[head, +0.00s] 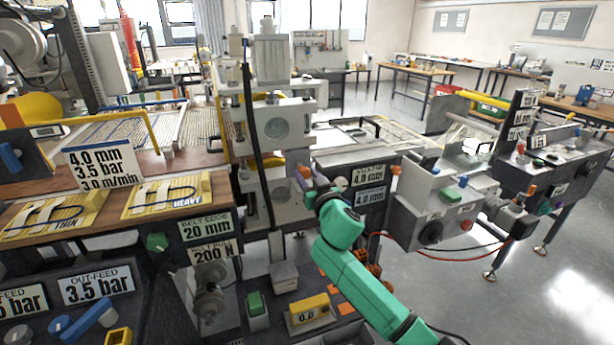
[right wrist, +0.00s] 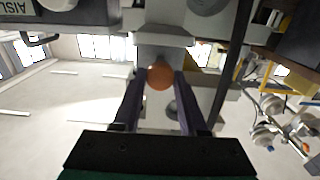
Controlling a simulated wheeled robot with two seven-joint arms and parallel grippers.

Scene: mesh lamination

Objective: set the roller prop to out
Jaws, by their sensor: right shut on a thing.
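The roller prop seems to be the part with a round orange knob (head: 305,173) on the front of the grey roller machine (head: 272,125); no label on it can be read. My right gripper (head: 312,184), on the green arm, reaches up to this knob from the lower right. In the right wrist view the orange knob (right wrist: 160,76) sits between the two dark purple fingers (right wrist: 158,92), which are shut on it. A grey block lies right behind the knob. The fingers partly hide the knob in the head view. My left gripper is not in view.
A control box with a black dial (head: 430,232) is farther right. A dark vertical cable (head: 252,120) runs down the machine's left.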

